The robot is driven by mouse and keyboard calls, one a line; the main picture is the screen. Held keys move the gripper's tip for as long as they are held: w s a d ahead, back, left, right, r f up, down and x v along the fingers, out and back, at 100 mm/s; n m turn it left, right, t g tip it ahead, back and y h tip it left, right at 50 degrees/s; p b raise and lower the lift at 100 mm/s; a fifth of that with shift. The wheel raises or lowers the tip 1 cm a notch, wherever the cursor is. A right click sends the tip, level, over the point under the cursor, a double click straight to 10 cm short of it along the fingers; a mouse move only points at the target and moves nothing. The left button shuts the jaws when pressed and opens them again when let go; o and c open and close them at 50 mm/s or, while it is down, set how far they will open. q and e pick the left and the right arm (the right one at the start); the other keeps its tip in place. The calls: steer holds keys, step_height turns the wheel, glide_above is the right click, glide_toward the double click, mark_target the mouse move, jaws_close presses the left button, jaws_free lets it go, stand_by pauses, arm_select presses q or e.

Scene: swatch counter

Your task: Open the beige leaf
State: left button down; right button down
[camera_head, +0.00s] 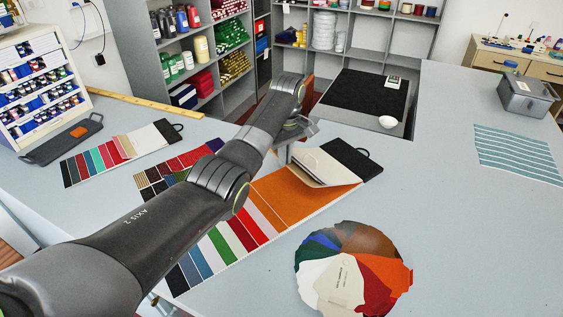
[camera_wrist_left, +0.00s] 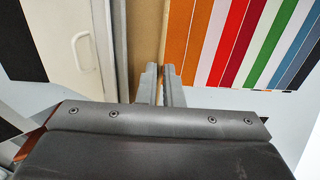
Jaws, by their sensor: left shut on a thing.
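A long swatch board lies on the counter, with a black end (camera_head: 350,157) and rows of colour strips. Its beige leaf (camera_head: 335,170) lies between the black end and the orange strip (camera_head: 300,200), and looks partly raised. A pale handle (camera_wrist_left: 82,52) shows on the leaf's pale face in the left wrist view. My left gripper (camera_head: 287,148) is at the leaf's far-left edge, its jaws shut on it; the wrist view shows its fingers (camera_wrist_left: 160,85) close together beside the orange strip (camera_wrist_left: 183,35). The exact grip is partly hidden. My right gripper is out of view.
A fan of colour swatches (camera_head: 352,268) lies in front. Two other swatch boards (camera_head: 118,152) lie to the left, one partly behind my arm. A grey box (camera_head: 527,95) stands right. The right counter is mostly free.

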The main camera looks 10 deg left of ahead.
arm_select(q)
steer(key=shift+w+d+r+b, duration=0.3)
steer(key=shift+r+b, duration=0.1)
steer(key=shift+r, duration=0.15)
steer(key=shift+w+d+r+b, duration=0.3)
steer(key=shift+d+r+b, duration=0.05)
steer(key=shift+r, duration=0.2)
steer(key=shift+w+d+r+b, duration=0.3)
steer(key=shift+r+b, duration=0.1)
steer(key=shift+r, duration=0.15)
steer(key=shift+r, duration=0.1)
steer(key=c, duration=1.6)
jaws_free()
steer(key=shift+w+d, duration=0.1)
steer(key=shift+w, duration=0.15)
steer(key=shift+o, duration=0.2)
steer(key=shift+s, duration=0.1)
